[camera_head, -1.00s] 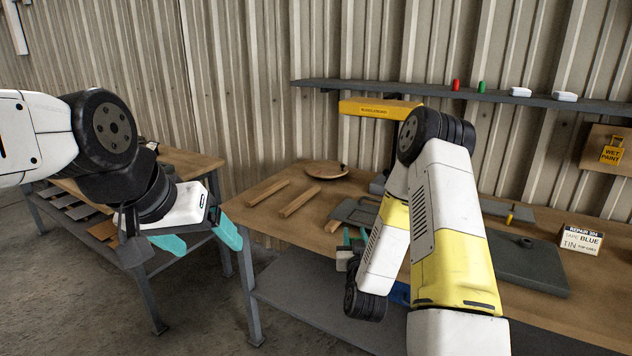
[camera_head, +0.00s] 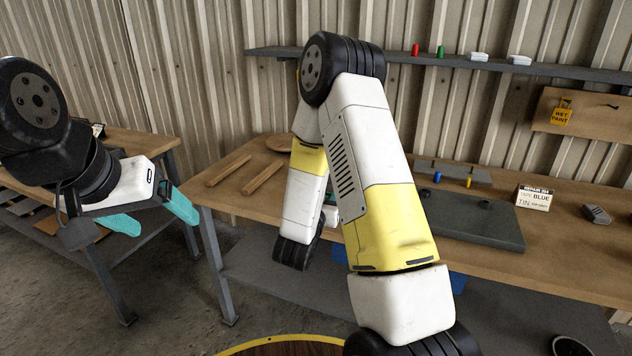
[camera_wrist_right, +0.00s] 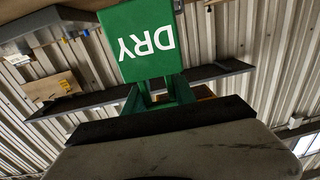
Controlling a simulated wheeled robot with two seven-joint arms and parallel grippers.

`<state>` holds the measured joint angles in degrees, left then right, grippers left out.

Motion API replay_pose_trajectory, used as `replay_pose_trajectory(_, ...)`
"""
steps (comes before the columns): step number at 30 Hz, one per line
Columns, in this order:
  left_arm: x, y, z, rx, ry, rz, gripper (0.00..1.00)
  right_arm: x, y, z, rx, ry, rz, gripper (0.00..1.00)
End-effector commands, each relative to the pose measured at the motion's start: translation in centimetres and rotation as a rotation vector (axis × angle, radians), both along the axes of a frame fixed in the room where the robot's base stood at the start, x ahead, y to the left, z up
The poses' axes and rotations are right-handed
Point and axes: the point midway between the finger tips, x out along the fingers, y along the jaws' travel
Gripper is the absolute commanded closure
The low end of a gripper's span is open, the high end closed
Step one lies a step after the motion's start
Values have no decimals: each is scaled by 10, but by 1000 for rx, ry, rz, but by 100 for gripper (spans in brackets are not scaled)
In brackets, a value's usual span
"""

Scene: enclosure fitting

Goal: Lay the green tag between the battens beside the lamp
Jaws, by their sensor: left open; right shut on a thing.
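The green tag (camera_wrist_right: 142,40), lettered DRY, shows upside down in the right wrist view. My right gripper (camera_wrist_right: 160,92) is shut on its edge. In the head view my right arm hides the tag and most of that gripper. Two wooden battens, a left one (camera_head: 228,170) and a right one (camera_head: 262,177), lie side by side on the bench with bare wood between them. The lamp is almost all hidden behind my right arm in the head view. My left gripper (camera_head: 160,216) is open and empty, left of the bench and away from the battens.
A round wooden disc (camera_head: 279,142) lies behind the battens. A dark grey plate (camera_head: 490,224), a lettered box (camera_head: 533,198) and a small grey object (camera_head: 596,214) are on the bench's right part. A yellow WET PAINT tag (camera_head: 562,113) hangs on a board. A shelf (camera_head: 440,60) crosses the wall.

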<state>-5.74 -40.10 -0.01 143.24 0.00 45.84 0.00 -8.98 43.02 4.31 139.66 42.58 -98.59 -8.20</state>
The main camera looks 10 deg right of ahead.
Motion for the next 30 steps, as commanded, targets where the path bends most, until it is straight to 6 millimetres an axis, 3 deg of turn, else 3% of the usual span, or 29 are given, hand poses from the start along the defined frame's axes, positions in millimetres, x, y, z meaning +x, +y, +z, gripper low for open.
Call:
replay_pose_trajectory(3, 0, 0, 0, 0, 0, 0, 21, -5, -2, 8, 0, -1, -44, 100)
replay_pose_trajectory(6, 0, 0, 0, 0, 0, 0, 21, 3, -7, 8, 1, -2, -60, 100)
replay_pose_trajectory(21, 0, 0, 0, 0, 0, 0, 21, 120, -43, -4, 0, 0, -60, 100)
replay_pose_trajectory(30, 0, 0, 0, 0, 0, 0, 21, 145, -50, -6, -1, 1, -59, 100)
